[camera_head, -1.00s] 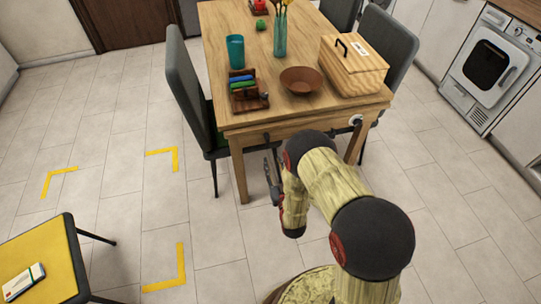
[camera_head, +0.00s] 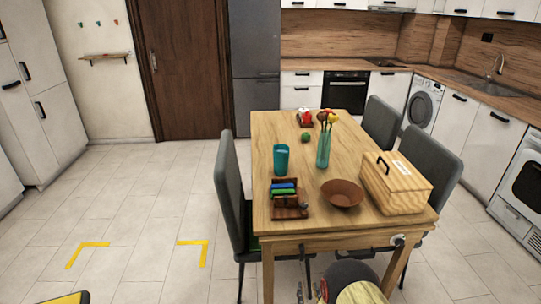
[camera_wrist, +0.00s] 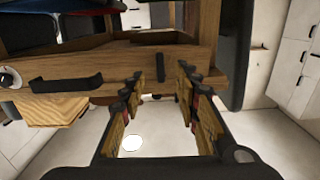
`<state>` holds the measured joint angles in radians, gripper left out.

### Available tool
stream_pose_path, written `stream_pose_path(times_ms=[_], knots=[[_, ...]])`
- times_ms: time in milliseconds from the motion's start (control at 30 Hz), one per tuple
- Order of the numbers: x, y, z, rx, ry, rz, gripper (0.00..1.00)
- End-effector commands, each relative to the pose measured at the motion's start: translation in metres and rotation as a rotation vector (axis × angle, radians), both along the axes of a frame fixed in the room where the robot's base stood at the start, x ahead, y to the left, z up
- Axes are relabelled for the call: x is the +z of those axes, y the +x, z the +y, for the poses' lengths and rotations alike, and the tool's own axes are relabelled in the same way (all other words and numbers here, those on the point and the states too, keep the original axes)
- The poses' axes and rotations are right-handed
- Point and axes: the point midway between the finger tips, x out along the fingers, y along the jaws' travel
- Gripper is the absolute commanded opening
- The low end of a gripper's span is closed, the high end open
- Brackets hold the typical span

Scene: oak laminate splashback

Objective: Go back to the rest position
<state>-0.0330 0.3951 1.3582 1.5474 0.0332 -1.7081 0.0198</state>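My gripper (camera_wrist: 160,84) shows in the wrist view with its two fingers apart and nothing between them. In the head view only part of my arm and gripper (camera_head: 309,291) shows at the bottom edge, low in front of the table's near side. The wooden table (camera_head: 285,134) stands just beyond it. In the wrist view the table's front, with a dark handle (camera_wrist: 52,85), lies beyond the fingers. I cannot tell how far the fingers are from it.
On the table are a teal cup (camera_head: 281,158), a rack with coloured items (camera_head: 289,211), a brown bowl (camera_head: 342,193), a wooden box (camera_head: 396,187) and a vase (camera_head: 323,150). Grey chairs (camera_head: 229,187) flank it. Yellow marks (camera_head: 193,243) lie on clear floor at left.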

Motion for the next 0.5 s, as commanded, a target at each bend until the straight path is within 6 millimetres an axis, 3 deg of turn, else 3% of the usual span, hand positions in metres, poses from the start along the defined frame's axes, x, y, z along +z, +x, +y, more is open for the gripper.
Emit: stream_pose_path(times_ms=[67, 167, 300, 400, 500], knots=[[-0.016, -0.001, 0.0, 0.0, -0.001, 0.058, 0.32], [-0.055, -0.01, 0.0, 0.0, -0.002, 0.207, 0.32], [-0.124, -0.049, 0.0, 0.002, -0.006, 0.51, 0.32], [-0.147, -0.068, 0.0, 0.004, -0.008, 0.695, 0.32], [-0.152, -0.083, 0.001, 0.008, -0.009, 0.855, 0.32]])
